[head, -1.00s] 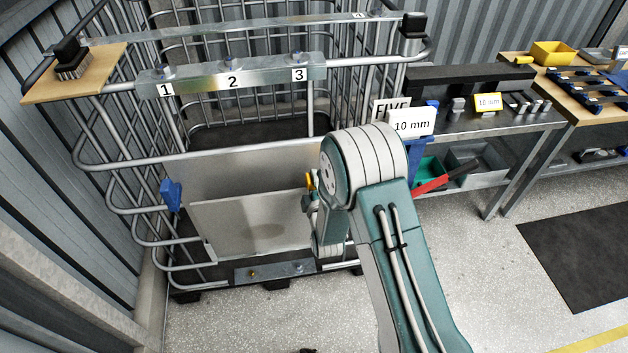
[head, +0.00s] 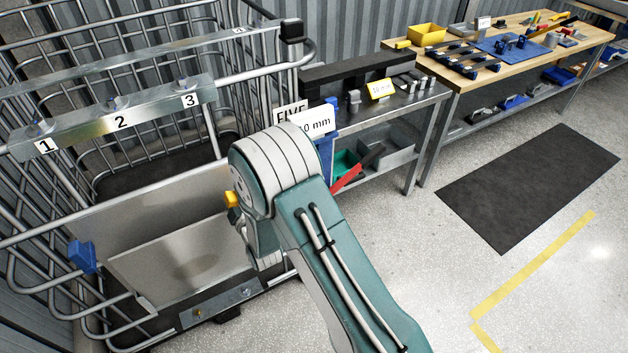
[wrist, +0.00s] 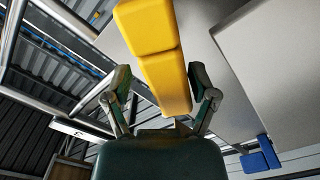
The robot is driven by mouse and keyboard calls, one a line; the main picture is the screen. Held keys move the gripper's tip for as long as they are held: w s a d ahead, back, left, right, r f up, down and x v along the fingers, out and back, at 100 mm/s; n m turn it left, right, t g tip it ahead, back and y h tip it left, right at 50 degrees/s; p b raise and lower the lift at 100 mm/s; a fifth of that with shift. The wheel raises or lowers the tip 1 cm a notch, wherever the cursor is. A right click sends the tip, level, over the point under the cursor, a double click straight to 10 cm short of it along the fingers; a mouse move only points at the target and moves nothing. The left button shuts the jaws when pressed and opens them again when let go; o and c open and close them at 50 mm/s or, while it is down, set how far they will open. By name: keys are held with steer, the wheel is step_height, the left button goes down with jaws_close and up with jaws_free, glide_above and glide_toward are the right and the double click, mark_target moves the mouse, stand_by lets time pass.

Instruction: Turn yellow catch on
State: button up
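The yellow catch (head: 232,199) sits at the right side of the cage's lower grey panel in the head view, partly hidden by my arm. In the wrist view the yellow catch (wrist: 160,55) is large and close, a long two-part block. My gripper (wrist: 161,82) is open, with one dark finger on each side of the catch's lower end. A gap shows at the left finger; the right finger is close to the catch, and I cannot tell whether it touches. My arm hides the fingers in the head view. A blue catch (head: 82,256) is on the panel's left side.
The wire cage (head: 215,55) has a bar (head: 120,118) numbered 1 to 3. A metal bench (head: 425,96) with a 10 mm sign stands behind my arm, and a wooden bench (head: 500,72) is farther right. The floor around the dark mat (head: 530,190) is clear.

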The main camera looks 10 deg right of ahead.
steer(key=m, duration=0.1)
steer(key=d+r+m, duration=0.1)
steer(key=m, duration=0.3)
steer(key=shift+w+d+r, duration=0.25)
steer(key=shift+d+r, duration=0.05)
steer(key=shift+d, duration=0.1)
steer(key=m, duration=0.1)
steer(key=d+m, duration=0.1)
steer(key=m, duration=0.1)
steer(key=d+m, duration=0.1)
steer(key=m, duration=0.1)
steer(key=shift+w+d+r, duration=0.25)
steer(key=shift+w+r, duration=0.05)
steer(key=shift+w, duration=0.05)
steer(key=v, duration=1.1)
step_height(320, 180, up, 6)
steer(key=w+d+m+g+h, duration=0.1)
steer(key=w+d+g+h, duration=0.1)
steer(key=d+g, duration=0.1)
steer(key=s+d+r+m+g+h, duration=0.1)
steer(key=s+d+r+g, duration=0.4)
steer(key=s+r, duration=0.5)
steer(key=shift+d+r+m+h, duration=0.3)
steer(key=shift+d+r+h, duration=0.25)
steer(key=shift+d, duration=0.55)
steer(key=shift+f, duration=0.1)
